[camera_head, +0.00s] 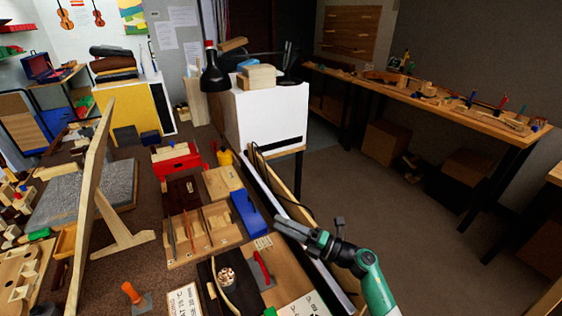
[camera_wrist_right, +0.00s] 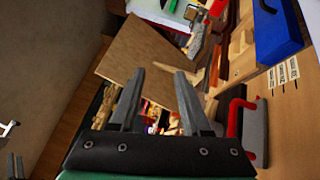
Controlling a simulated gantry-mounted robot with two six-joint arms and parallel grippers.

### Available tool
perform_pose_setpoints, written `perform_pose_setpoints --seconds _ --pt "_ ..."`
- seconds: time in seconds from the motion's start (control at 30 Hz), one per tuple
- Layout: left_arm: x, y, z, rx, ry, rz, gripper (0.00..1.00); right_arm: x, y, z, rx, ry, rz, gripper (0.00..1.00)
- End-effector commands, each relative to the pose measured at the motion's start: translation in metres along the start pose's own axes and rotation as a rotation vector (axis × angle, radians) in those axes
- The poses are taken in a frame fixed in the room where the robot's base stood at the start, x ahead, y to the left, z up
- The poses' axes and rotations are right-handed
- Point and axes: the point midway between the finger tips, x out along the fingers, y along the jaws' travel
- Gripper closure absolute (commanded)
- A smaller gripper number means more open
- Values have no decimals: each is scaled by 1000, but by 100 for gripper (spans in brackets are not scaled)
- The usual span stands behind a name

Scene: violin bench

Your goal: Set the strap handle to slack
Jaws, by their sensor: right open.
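A red handle (camera_head: 262,264) on a grey plate lies on the bench near the bottom middle of the head view. A small printed card lies just beyond it. I take it for the strap handle, but its label is too small to read. It also shows at the right of the right wrist view as a red bar (camera_wrist_right: 236,118) on a grey plate. My right gripper (camera_head: 280,224) is beyond and right of the handle, at the bench's right edge. Its two fingers (camera_wrist_right: 158,80) are apart, with nothing between them. My left gripper is not in view.
A blue box (camera_head: 248,214) stands just beyond the handle, left of my right gripper. A wooden tray (camera_head: 202,236) with slim tools lies left of it. A white cabinet (camera_head: 262,118) stands further back. Open floor lies to the right.

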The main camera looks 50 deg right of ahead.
Motion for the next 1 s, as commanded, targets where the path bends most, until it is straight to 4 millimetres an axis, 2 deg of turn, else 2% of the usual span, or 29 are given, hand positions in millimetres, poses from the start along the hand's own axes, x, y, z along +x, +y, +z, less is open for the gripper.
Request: perform_pose_setpoints --seconds 0.03,0.3,0.7,0.83,1.0 --pt "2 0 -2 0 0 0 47 5 12 4 -2 -13 25 53" --pt "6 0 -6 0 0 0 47 26 70 22 7 -88 153 53" --pt "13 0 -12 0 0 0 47 47 154 42 67 -188 341 53" --pt "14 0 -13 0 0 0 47 50 171 47 88 -210 381 53" --pt "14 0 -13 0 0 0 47 51 179 48 101 -221 401 53"
